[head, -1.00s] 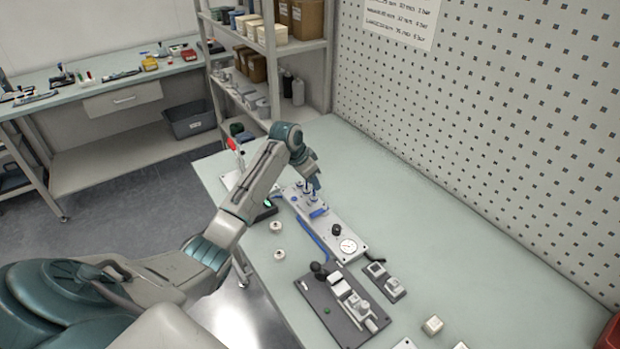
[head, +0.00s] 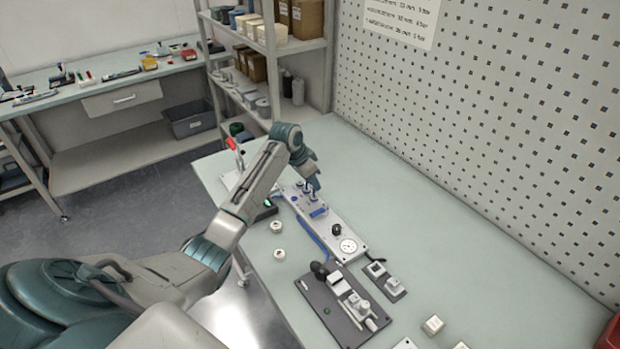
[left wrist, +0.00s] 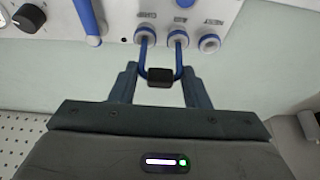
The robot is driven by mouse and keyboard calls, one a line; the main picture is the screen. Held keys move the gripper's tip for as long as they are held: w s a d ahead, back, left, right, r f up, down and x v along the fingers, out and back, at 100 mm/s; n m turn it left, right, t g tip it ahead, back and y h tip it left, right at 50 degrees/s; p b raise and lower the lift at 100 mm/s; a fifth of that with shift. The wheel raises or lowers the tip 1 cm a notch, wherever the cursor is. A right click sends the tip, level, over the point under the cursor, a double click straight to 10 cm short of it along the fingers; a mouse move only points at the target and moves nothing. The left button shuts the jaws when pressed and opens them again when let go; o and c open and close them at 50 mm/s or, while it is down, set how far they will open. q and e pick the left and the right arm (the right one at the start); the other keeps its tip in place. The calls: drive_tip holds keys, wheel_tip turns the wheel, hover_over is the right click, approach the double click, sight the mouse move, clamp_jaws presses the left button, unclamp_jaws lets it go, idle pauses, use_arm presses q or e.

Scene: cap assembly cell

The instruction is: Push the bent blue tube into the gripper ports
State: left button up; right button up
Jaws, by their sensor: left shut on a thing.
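The bent blue tube (left wrist: 141,63) is a U shape with a black piece (left wrist: 160,77) at its bend, in the left wrist view. My left gripper (left wrist: 160,82) is shut on it at the bend. The tube's two ends meet the left port (left wrist: 145,33) and the middle port (left wrist: 178,38) of the white panel. How deep the ends sit I cannot tell. The right-hand port (left wrist: 209,43) is empty. The labels are too small to read surely. In the head view my left gripper (head: 314,184) is over the far part of the panel (head: 328,232). My right gripper is out of view.
A dark fixture plate (head: 345,315) with a black knob stands nearer on the bench, with small switch blocks (head: 385,280) beside it. Two small white round parts (head: 278,227) lie left of the panel. The bench is clear towards the pegboard (head: 490,130).

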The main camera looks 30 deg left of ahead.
use_arm(q)
drive_tip(key=shift+f, duration=0.55)
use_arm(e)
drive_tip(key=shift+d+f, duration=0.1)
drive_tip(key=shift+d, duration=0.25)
use_arm(q)
drive_tip(key=shift+f, duration=0.2)
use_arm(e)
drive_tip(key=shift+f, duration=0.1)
use_arm(q)
drive_tip(key=o, duration=1)
drive_tip(key=shift+o, duration=0.2)
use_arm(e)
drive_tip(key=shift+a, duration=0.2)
use_arm(q)
drive_tip(key=shift+r, duration=0.1)
